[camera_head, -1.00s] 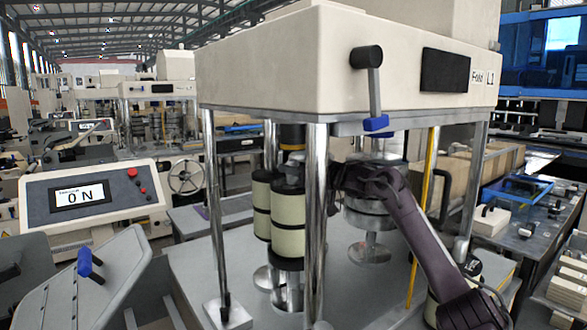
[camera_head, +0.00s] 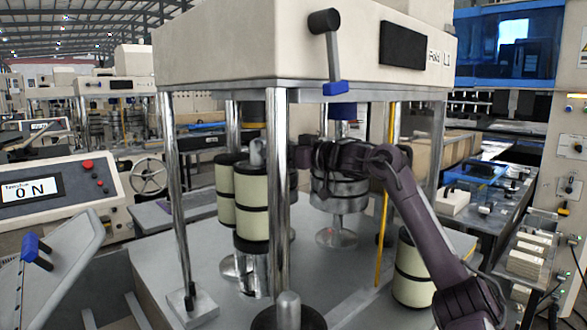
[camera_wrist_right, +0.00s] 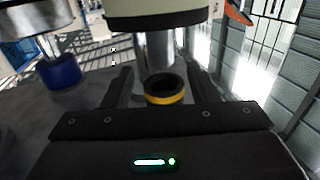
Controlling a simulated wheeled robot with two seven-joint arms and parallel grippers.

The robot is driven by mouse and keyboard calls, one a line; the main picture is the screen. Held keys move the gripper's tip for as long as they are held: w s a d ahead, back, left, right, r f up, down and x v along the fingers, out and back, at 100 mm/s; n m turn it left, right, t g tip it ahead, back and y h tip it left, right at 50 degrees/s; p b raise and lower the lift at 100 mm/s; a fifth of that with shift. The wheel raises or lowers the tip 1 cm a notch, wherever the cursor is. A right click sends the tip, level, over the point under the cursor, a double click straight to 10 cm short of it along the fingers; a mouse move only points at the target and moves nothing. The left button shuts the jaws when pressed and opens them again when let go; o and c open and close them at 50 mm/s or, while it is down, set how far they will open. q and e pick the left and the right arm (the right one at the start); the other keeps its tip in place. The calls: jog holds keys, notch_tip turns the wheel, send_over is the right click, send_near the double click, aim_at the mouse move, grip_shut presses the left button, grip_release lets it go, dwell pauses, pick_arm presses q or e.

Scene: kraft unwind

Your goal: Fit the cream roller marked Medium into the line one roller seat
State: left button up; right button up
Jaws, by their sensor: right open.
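A front cream roller (camera_head: 252,210) with black bands stands upright on a metal pedestal inside the machine marked L1. A second cream roller (camera_head: 226,195) stands close behind it. Another cream roller (camera_head: 412,270) stands on the deck at the right, behind my right arm. I cannot read a Medium mark on any. My right gripper (camera_head: 304,157) is beside the front roller's metal neck. In the right wrist view the open fingers (camera_wrist_right: 158,85) lie either side of a metal shaft (camera_wrist_right: 160,55) under a cream roller edge (camera_wrist_right: 155,8); whether they surround it is unclear. My left gripper is out of view.
A black collar with a yellow ring (camera_wrist_right: 165,92) shows between the fingers. Chrome posts (camera_head: 278,190) and a yellow rod (camera_head: 384,235) stand close to the arm. A crank (camera_head: 328,55) hangs at the front.

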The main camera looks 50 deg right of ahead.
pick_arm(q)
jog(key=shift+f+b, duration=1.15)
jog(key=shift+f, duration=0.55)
pick_arm(e)
jog(key=shift+s+d, duration=0.15)
jog(key=shift+s, duration=0.95)
jog(key=shift+s+d, duration=0.15)
jog(key=shift+s, duration=0.9)
